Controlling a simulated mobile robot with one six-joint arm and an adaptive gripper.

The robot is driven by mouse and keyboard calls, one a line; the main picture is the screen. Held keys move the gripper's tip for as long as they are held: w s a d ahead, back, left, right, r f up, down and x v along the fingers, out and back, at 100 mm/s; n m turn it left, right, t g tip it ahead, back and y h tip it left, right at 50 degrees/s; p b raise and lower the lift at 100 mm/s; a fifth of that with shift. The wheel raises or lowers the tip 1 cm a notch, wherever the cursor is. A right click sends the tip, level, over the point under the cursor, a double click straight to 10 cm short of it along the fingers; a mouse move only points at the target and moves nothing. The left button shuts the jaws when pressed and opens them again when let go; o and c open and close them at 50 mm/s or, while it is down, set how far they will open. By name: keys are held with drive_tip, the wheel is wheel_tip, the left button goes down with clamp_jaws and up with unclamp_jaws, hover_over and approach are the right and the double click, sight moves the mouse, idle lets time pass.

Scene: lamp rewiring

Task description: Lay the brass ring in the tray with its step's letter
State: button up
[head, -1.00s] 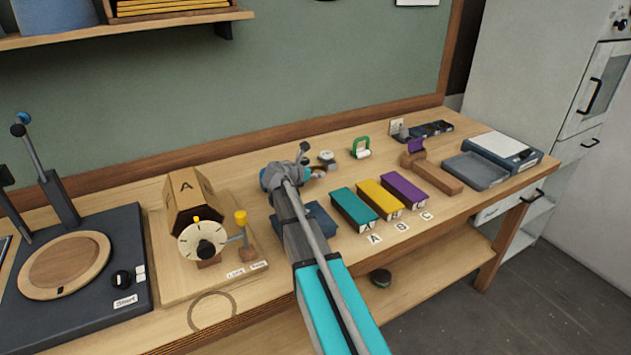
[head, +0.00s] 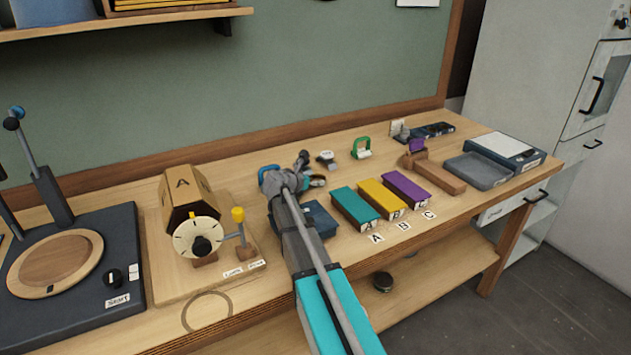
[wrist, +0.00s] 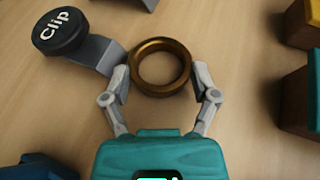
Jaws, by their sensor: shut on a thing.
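The brass ring (wrist: 160,91) is between the two fingertips of my gripper (wrist: 162,76) in the wrist view, and the fingers are shut on its sides. In the head view my gripper (head: 318,182) is behind the coloured trays, left of their far ends; the ring cannot be made out there. A teal tray (head: 354,208), a yellow tray (head: 381,198) and a purple tray (head: 406,188) stand side by side, with cards A (head: 376,238), B (head: 404,226) and C (head: 429,215) in front. A wooden drum (head: 180,196) shows the letter A.
A black knob marked Clip (wrist: 60,32) on a grey base is close to the left finger. A dark blue tray (head: 320,222) lies beside my arm. A wooden block (head: 440,178) and a grey tray (head: 478,171) stand to the right.

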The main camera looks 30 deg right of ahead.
drive_tip(key=shift+f, duration=0.2)
drive_tip(key=o, duration=1)
drive_tip(key=shift+o, duration=0.2)
drive_tip(key=shift+r, duration=0.25)
drive_tip(key=p+v, duration=0.2)
drive_tip(key=v, duration=0.4)
drive_tip(key=shift+r, duration=0.1)
drive_tip(key=shift+s+a+r+p, duration=0.1)
drive_tip(key=shift+s+a+p, duration=0.05)
drive_tip(key=shift+a+p, duration=0.15)
drive_tip(key=shift+s+a+r+p, duration=0.1)
drive_tip(key=shift+a+p, duration=0.05)
drive_tip(key=shift+a, duration=0.2)
